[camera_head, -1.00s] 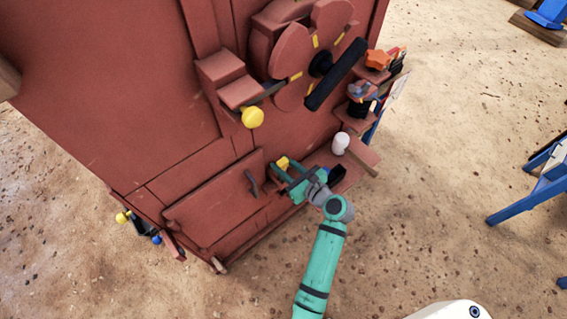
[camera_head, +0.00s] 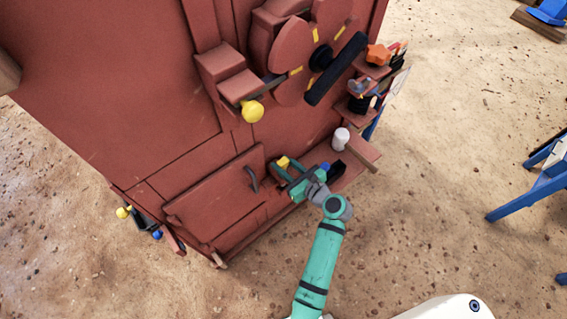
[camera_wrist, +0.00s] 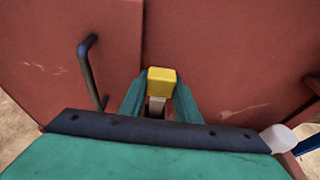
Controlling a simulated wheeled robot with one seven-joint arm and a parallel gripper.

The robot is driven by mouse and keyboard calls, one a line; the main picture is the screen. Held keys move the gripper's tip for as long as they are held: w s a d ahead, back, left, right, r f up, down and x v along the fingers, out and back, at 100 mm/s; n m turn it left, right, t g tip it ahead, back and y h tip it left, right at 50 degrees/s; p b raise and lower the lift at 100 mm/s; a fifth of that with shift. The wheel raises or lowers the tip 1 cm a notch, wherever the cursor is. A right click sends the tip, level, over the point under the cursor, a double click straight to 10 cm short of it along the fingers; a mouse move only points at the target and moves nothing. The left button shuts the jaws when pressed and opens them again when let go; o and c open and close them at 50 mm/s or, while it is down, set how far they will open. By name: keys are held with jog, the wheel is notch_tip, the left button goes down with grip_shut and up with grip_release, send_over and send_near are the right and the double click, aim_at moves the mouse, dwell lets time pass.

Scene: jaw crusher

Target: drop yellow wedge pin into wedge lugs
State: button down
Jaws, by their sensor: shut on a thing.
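The yellow wedge pin (camera_head: 283,162) has a block-like yellow head. In the wrist view its head (camera_wrist: 162,80) stands up between the fingertips, with a paler shank below it. My gripper (camera_head: 286,176) is shut on the pin, in front of the red crusher's lower face and just right of the dark door handle. Its two green fingers (camera_wrist: 158,100) flank the shank in the wrist view. I cannot make out the wedge lugs clearly in either view. The pin's lower end is hidden.
The dark curved handle (camera_wrist: 92,72) is close on the left of the fingers. A white cylinder (camera_head: 340,138) stands on the red ledge to the right. The flywheel (camera_head: 300,55) and a yellow knob (camera_head: 252,111) are above.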

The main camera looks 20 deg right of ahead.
jog(key=shift+f, duration=0.4)
jog(key=shift+w+f, duration=0.1)
jog(key=shift+f, duration=0.55)
jog(key=shift+a+f, duration=0.1)
jog(key=shift+f, duration=0.85)
jog(key=c, duration=1.3)
grip_release()
